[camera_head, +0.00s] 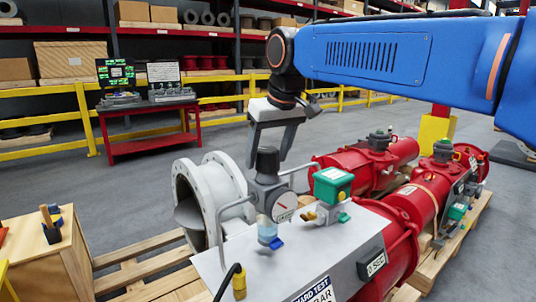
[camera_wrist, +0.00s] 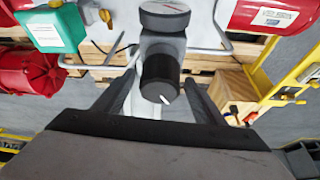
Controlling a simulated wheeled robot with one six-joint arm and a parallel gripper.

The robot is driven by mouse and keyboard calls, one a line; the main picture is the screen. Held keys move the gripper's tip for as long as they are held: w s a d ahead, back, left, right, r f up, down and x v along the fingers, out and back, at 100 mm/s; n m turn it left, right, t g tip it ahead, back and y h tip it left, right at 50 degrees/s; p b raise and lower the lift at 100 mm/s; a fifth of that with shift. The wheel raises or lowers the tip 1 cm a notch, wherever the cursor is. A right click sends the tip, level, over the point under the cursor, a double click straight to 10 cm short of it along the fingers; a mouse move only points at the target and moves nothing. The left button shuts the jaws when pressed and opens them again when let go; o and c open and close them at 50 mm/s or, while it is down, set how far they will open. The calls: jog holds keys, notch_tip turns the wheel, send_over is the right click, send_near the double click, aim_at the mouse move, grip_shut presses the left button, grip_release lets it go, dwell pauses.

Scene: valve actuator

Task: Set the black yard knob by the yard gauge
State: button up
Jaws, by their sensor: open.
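The black knob (camera_head: 267,160) stands on top of a grey regulator body on the grey panel. The round white-faced gauge (camera_head: 284,205) sits just below it, facing front. My gripper (camera_head: 272,150) is over the knob, pointing down, with its fingers apart. In the wrist view the black knob (camera_wrist: 160,78) with a white pointer mark lies between the fingers of my gripper (camera_wrist: 160,90), with a gap showing on both sides. The gauge (camera_wrist: 165,14) also shows there at the top edge; its reading is too small to tell.
Grey tube handles (camera_head: 232,212) flank the regulator. A green box (camera_head: 333,184) with brass fittings stands to its right, a white flanged pipe (camera_head: 210,190) to its left. Red cylinders (camera_head: 365,165) lie behind. A wooden crate (camera_head: 50,255) stands at the left.

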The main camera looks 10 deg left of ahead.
jog(key=shift+c, duration=0.6)
jog(key=c, duration=0.9)
jog(key=shift+c, duration=0.2)
jog(key=shift+m, duration=0.3)
jog(key=m+h, duration=0.1)
jog(key=m, duration=0.1)
jog(key=m+t, duration=0.1)
jog(key=m, duration=0.1)
jog(key=shift+a+m+h, duration=0.1)
jog(key=shift+m+h, duration=0.3)
jog(key=m+h, duration=0.2)
jog(key=m, duration=0.4)
jog(key=shift+h, duration=0.3)
jog(key=o, duration=1.1)
jog(key=shift+c, duration=0.2)
